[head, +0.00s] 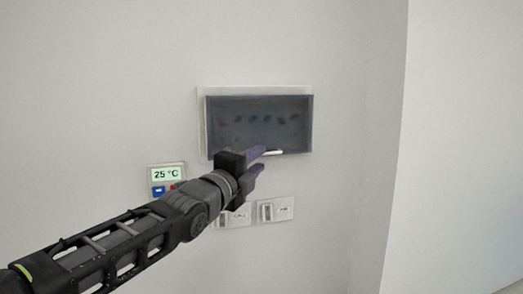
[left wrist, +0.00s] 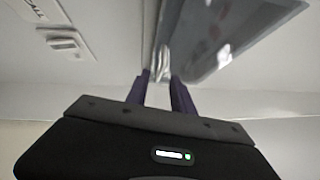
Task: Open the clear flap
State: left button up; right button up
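The clear flap (head: 255,106) is a see-through grey panel over a shallow white-framed box on the wall, in the middle of the head view. Small dark and reddish shapes show behind it. A short white handle (head: 274,152) sits at its lower edge. My left gripper (head: 264,160) is at this lower edge, its purple fingers apart. In the left wrist view, the handle (left wrist: 161,62) lies between or just beyond the two fingertips (left wrist: 160,76), and the flap (left wrist: 225,35) slants away at upper right. I cannot tell whether the fingers touch the handle. My right gripper is not in view.
A thermostat (head: 166,175) reading 25 °C is on the wall left of my gripper. Two light switches (head: 275,209) are below the box, one partly behind my gripper. A wall corner stands at right; the wall between is bare.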

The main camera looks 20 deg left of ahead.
aim_at(265, 127)
pick_arm(q)
jog(key=shift+p+x, duration=0.45)
jog(key=shift+x, duration=0.95)
grip_shut()
dwell(0.4)
